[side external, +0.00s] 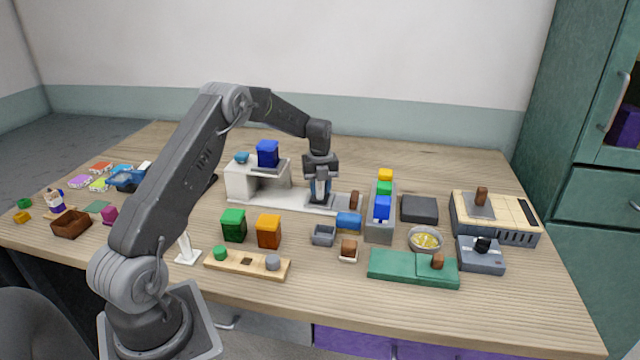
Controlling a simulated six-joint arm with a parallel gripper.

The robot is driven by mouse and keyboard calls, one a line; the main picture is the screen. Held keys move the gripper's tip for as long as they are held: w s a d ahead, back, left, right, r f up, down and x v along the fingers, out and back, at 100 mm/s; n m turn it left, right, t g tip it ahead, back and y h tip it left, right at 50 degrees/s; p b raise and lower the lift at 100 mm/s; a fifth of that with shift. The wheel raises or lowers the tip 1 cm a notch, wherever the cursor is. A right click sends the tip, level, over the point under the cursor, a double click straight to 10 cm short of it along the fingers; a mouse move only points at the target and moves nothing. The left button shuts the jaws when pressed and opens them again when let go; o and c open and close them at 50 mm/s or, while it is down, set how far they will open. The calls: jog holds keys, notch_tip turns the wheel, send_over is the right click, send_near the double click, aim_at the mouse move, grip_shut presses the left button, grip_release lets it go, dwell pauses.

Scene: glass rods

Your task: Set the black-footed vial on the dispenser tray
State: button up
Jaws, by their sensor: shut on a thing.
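My gripper (320,200) points down over a long pale tray (285,202) at the foot of a white dispenser-like stand (240,182). Its jaws are shut on a small, mostly hidden thing, light grey with a dark lower end, which appears to be the black-footed vial. The held thing is at or just above the tray surface; I cannot tell whether it touches. The stand is left of my gripper and carries a blue block (267,153) on a grey plate.
A brown piece (354,200) stands close to the right of my gripper. A blue box (348,221) and a grey rack with coloured blocks (379,228) are also right. Green (233,225) and orange (268,231) blocks stand in front. The wood behind the tray is clear.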

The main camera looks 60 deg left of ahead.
jog(key=o, duration=1)
jog(key=shift+r, duration=0.1)
notch_tip(320, 180, up, 13)
jog(key=s+d+r+n+t, duration=0.1)
jog(key=s+d+r+n, duration=0.25)
jog(key=d+r, duration=0.4)
jog(key=s+d+r+n+t, duration=0.2)
jog(key=s+d+r+n, duration=0.1)
jog(key=s+d+n, duration=0.45)
jog(key=s+d+r+n+t, duration=0.15)
jog(key=s+d+n, duration=0.25)
jog(key=s+d, duration=0.5)
jog(key=s+d+f+n+t, duration=0.1)
jog(key=s+d+f+n, duration=0.3)
jog(key=s+n, duration=0.3)
jog(key=shift+s+d, duration=0.8)
jog(key=shift+s, duration=0.3)
